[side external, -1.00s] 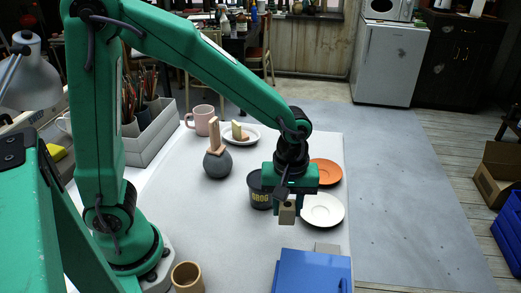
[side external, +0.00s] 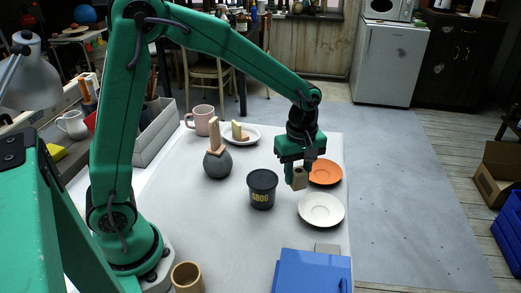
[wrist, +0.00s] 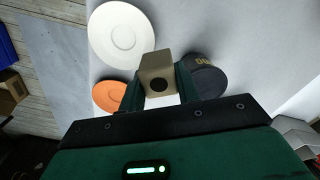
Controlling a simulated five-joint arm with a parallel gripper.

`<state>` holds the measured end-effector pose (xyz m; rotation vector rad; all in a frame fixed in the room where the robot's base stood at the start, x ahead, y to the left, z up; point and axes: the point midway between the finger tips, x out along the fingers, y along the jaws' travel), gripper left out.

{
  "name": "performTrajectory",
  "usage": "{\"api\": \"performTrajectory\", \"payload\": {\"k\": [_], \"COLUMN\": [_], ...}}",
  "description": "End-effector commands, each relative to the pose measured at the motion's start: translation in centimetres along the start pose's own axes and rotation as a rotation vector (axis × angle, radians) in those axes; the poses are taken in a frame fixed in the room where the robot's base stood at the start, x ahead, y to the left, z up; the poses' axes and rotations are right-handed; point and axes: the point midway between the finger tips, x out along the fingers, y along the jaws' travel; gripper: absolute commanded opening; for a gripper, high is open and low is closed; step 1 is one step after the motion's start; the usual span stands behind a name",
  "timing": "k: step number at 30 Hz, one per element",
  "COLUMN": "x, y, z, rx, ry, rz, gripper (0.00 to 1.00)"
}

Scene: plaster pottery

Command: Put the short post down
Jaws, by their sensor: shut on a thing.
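The short post (side external: 299,180) is a small tan block with a dark round hole in its end. My gripper (side external: 297,172) is shut on it and holds it in the air near the gap between the dark can and the saucers. In the wrist view the post (wrist: 158,64) sits between the two green fingers of my gripper (wrist: 160,88), its holed end toward the camera. The height of the post above the table is hard to tell.
A dark lidded can (side external: 262,190) stands left of my gripper. An orange saucer (side external: 328,174) and a white saucer (side external: 321,210) lie to the right. The table middle is clear.

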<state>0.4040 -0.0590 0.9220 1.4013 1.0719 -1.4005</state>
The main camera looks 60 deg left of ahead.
Motion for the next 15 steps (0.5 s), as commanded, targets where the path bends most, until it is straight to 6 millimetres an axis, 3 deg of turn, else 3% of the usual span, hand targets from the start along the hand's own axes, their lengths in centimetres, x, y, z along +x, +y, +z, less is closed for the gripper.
{"api": "performTrajectory", "payload": {"k": [6, 15], "x": [-0.2, -0.4], "y": [2.0, 2.8], "z": [-5.0, -7.3], "rx": [-0.183, -0.267], "ry": [0.0, 0.0], "rz": [-0.001, 0.0], "gripper": [0.07, 0.07]}}
